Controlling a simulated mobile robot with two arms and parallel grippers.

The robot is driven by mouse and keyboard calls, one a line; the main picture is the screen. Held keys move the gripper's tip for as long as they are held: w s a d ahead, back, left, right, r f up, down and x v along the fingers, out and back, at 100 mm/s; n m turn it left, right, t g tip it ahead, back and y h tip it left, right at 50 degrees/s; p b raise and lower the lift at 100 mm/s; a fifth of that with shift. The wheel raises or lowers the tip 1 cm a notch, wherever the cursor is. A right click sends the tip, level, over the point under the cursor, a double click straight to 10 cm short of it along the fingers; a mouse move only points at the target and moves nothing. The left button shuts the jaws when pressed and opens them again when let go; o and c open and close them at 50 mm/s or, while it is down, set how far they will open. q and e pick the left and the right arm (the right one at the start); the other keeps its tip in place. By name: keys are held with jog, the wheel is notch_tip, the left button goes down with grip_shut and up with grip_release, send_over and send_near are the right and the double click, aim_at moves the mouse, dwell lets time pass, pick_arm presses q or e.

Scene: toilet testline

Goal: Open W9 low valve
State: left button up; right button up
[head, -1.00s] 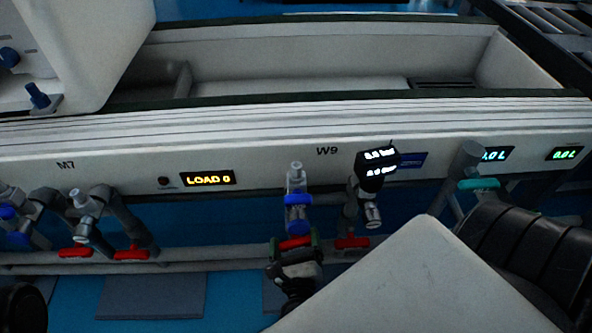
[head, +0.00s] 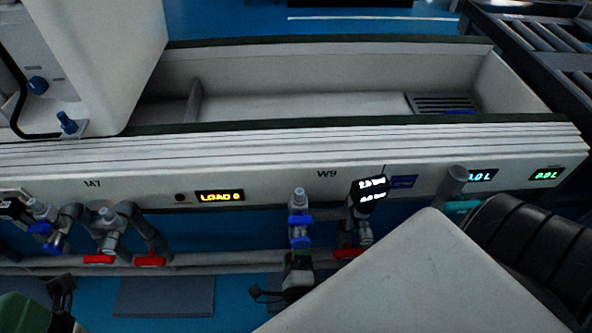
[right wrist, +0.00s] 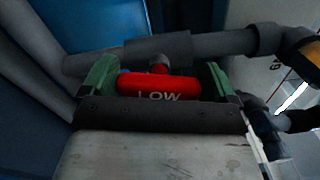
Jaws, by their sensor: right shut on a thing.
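The W9 station is at the middle of the head view, with a blue-handled valve (head: 300,222) on an upright pipe. The red handle marked LOW (right wrist: 157,87) sits between the green fingers of my right gripper (right wrist: 158,78) in the right wrist view. My right gripper (head: 298,270) is shut on this handle, below the blue valve, and hides it in the head view. A second red handle (head: 347,253) is just to the right. My left gripper (head: 45,308) shows partly at the bottom left corner, away from W9; its opening cannot be made out.
Two red handles (head: 98,259) hang under M7 at left. A LOAD 0 display (head: 219,196) is on the front panel. A long grey pipe (head: 200,268) runs below. My right arm covers the lower right.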

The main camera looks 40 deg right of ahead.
jog(key=shift+n, duration=0.4)
jog(key=shift+f+n+p, duration=0.1)
jog(key=shift+n+p, duration=0.6)
jog(key=shift+n, duration=0.3)
jog(key=o, duration=0.6)
jog(key=shift+o, duration=0.2)
